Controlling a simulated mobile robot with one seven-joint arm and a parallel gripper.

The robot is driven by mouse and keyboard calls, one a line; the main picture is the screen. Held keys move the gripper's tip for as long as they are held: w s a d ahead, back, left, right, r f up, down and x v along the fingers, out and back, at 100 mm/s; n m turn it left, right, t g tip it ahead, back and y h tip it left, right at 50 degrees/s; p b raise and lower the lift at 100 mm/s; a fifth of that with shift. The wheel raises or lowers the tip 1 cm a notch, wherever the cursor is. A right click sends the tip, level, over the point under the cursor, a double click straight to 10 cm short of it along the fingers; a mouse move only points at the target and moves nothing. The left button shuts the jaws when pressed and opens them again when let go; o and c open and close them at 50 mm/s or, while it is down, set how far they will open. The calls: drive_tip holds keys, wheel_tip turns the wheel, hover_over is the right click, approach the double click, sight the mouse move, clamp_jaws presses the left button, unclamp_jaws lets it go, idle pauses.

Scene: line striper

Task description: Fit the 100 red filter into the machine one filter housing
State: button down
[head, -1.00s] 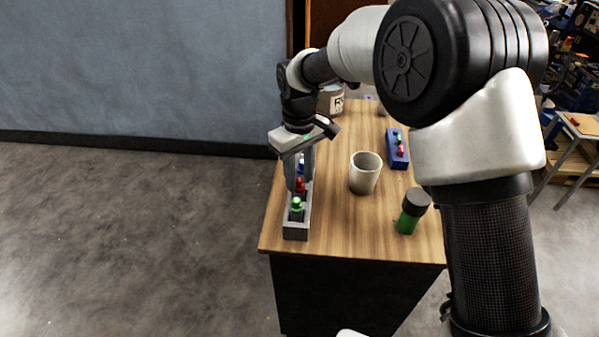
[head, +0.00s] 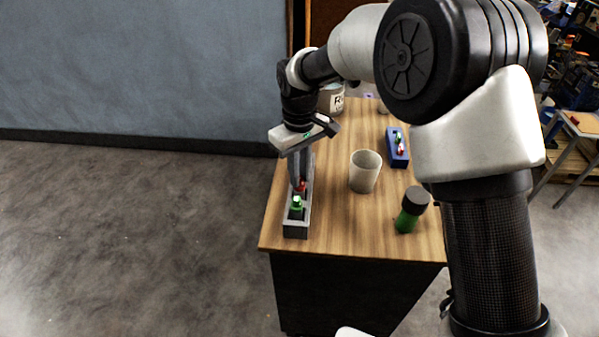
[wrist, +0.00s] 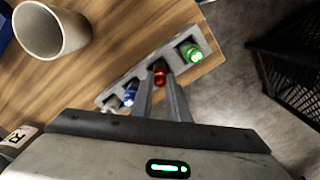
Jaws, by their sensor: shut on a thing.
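A long grey holder (head: 296,230) stands along the left edge of the table, with several coloured filters in a row. The red filter (wrist: 159,73) sits in it between the green filter (wrist: 192,52) and the blue filter (wrist: 130,94). My gripper (wrist: 161,82) points down over the holder, its fingers shut on the red filter's top. In the head view the red filter (head: 302,187) shows just beside the fingertips, still down in the holder. The fingers hide the slots behind it. I cannot read any label on the filters or tell which holder is machine one.
A blue holder (head: 391,150) with a green and a red piece stands at the right. A pale cup (head: 364,172) stands between the holders. A green bottle with a dark cap (head: 407,220) stands front right, and a labelled tin (head: 331,99) at the back.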

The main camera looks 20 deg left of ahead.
drive_tip(key=shift+r+p, duration=0.55)
drive_tip(key=shift+r, duration=0.2)
drive_tip(key=shift+r+p, duration=2.45)
drive_tip(key=shift+r, duration=0.95)
